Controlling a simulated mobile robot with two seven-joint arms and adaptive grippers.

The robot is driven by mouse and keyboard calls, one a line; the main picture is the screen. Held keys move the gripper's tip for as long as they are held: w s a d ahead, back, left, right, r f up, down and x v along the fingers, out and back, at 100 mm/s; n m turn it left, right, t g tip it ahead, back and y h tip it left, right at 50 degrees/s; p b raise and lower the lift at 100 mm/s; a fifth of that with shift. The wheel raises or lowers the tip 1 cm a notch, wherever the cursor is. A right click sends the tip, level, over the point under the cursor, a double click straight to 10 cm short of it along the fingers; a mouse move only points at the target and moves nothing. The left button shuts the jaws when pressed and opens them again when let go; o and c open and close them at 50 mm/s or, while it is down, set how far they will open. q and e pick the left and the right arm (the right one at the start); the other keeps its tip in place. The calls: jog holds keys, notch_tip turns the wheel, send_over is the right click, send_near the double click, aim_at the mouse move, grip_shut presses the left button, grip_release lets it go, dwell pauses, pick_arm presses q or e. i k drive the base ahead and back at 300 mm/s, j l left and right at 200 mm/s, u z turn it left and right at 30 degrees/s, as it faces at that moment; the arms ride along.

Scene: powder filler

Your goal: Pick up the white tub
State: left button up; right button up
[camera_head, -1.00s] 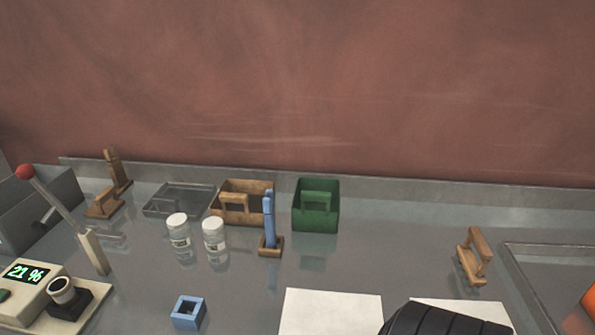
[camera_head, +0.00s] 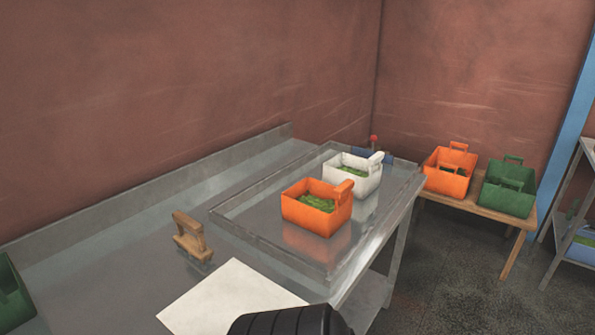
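A white tub (camera_head: 352,179) with a handle and green contents stands on the raised-edge metal tray area (camera_head: 260,225) at the right end of the bench. It is behind and to the right of an orange tub (camera_head: 316,212) that also holds green contents. Both stand upright and apart from each other. A black ribbed part of my own arm shows at the bottom edge. Neither of my grippers is in view.
A wooden-handled tool (camera_head: 190,236) and a white sheet (camera_head: 232,303) lie on the bench. A green tub (camera_head: 12,295) is at the left edge. An orange tub (camera_head: 448,172) and a green tub (camera_head: 508,187) stand on a low wooden table (camera_head: 500,229). Dark floor is open between them.

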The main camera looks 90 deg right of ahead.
aim_at(366, 174)
jog(key=z, duration=2)
